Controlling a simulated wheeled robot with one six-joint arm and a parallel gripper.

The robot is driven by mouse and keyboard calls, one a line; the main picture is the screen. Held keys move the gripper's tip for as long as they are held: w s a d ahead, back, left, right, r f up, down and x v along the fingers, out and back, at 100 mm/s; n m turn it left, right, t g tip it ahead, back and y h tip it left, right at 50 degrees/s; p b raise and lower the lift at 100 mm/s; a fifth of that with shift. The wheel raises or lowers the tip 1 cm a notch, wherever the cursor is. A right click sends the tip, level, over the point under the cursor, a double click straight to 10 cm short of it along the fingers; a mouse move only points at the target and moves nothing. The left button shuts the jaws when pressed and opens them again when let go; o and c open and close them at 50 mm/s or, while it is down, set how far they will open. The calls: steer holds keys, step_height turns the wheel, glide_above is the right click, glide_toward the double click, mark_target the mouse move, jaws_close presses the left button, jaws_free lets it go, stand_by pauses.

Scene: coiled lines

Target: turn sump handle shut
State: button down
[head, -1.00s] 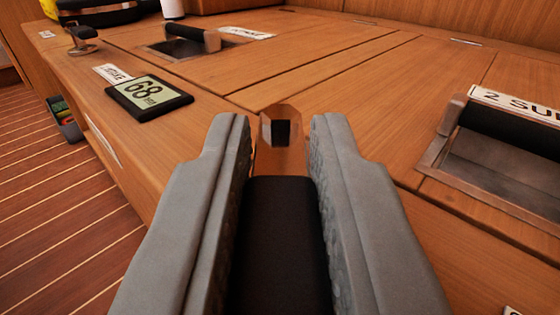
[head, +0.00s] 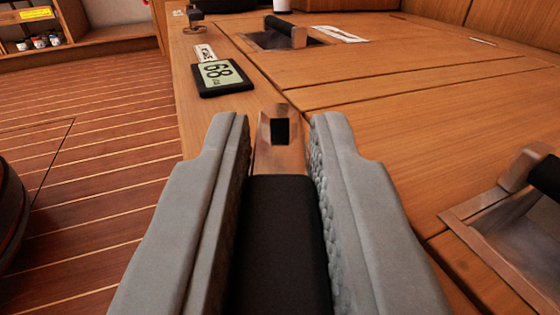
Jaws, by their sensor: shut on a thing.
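My gripper (head: 280,150) is shut on a handle with a black grip (head: 278,245) and a copper-coloured metal end (head: 281,132) with a dark square socket. The grip lies lengthwise between the two grey jaws, which hide its sides. The handle points away from me over the wooden counter. No label naming the held handle shows in this view, so I cannot tell from it alone which handle this is.
A second black handle (head: 546,172) stands in a metal-rimmed recess at the right edge. A third (head: 284,27) sits in a recess farther back, with a white label (head: 340,34) beside it. A display reading 68 (head: 221,77) lies near the counter's left edge. Open plank floor (head: 100,180) is at left.

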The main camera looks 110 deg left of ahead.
steer(key=c, duration=1.3)
jaws_free()
steer(key=v, duration=1.7)
steer(key=shift+d+f, duration=0.1)
steer(key=shift+d, duration=0.1)
